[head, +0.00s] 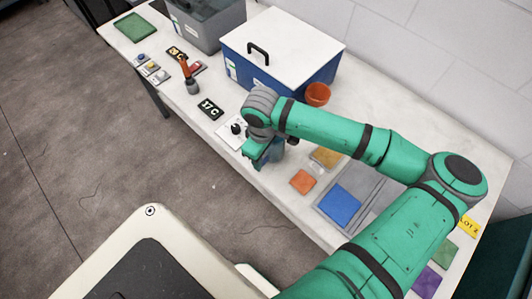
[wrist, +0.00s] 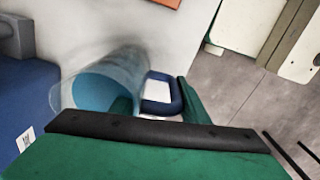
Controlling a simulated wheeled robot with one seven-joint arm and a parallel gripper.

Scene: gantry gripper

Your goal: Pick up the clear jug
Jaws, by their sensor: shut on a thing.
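The clear jug (wrist: 98,82) shows in the wrist view as a see-through body with blue in it and a dark blue handle (wrist: 172,88). My gripper (wrist: 160,108) is shut on the jug on its handle side, with green fingers at the handle. In the head view my gripper (head: 262,150) is over the front part of the white table, and the jug (head: 275,155) is mostly hidden behind it. I cannot tell whether the jug touches the table.
A blue box with a white lid (head: 285,45) stands behind my gripper, with an orange cup (head: 317,94) beside it. A control plate with a black knob (head: 233,130) is close on the left. A grey tray (head: 360,172) and an orange square (head: 303,181) lie to the right.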

